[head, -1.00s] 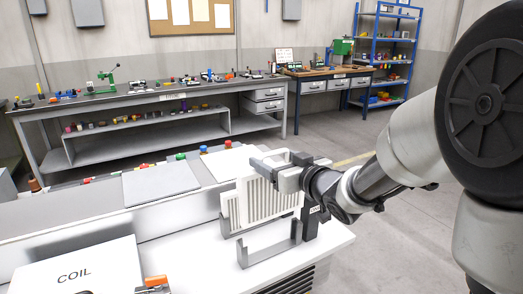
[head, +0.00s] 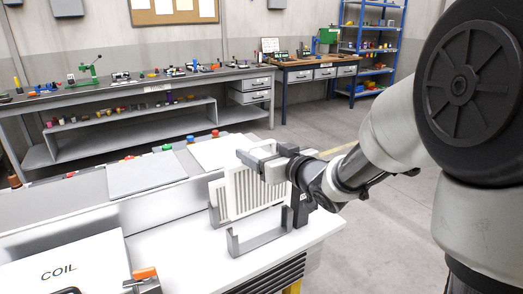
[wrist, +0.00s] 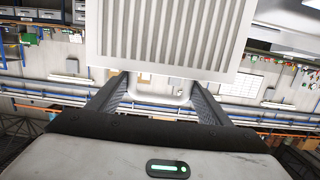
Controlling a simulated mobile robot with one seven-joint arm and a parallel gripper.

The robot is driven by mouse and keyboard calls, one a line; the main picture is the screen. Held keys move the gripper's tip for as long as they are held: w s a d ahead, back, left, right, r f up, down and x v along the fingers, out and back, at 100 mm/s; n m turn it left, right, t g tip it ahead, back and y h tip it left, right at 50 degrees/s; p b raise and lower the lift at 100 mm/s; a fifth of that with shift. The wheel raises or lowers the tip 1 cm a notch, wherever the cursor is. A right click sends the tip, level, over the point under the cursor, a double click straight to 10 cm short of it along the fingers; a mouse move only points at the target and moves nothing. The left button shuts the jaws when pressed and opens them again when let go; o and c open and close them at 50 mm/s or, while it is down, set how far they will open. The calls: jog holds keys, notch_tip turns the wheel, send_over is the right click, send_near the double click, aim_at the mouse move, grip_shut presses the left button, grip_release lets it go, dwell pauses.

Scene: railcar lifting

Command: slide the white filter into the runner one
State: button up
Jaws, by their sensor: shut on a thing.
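The white filter (head: 252,192), a flat frame with grey slats, is held upright and slightly tilted above the pale bench. My gripper (head: 256,160) is shut on its upper edge. In the wrist view the filter (wrist: 175,35) fills the top centre, beyond the fingers of my gripper (wrist: 160,88). A grey U-shaped runner (head: 262,239) stands on the bench below and in front of the filter, apparently apart from it. Another pale panel (head: 217,200) stands just behind the filter, partly hidden. I cannot read which runner is number one.
A dark post (head: 301,205) with a small label stands at the runner's right end. A COIL panel (head: 65,275) and an orange-topped clamp (head: 144,275) are at front left. Grey lids (head: 146,174) lie behind. The bench's front right corner (head: 325,232) is clear.

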aim_at(263, 195)
jog(key=shift+f+b, duration=1.3)
jog(key=shift+f, duration=0.5)
jog(key=shift+f+b, duration=4.25)
jog(key=shift+f, duration=0.6)
jog(key=o, duration=1.6)
jog(key=shift+o, duration=0.2)
jog(key=shift+s, duration=0.1)
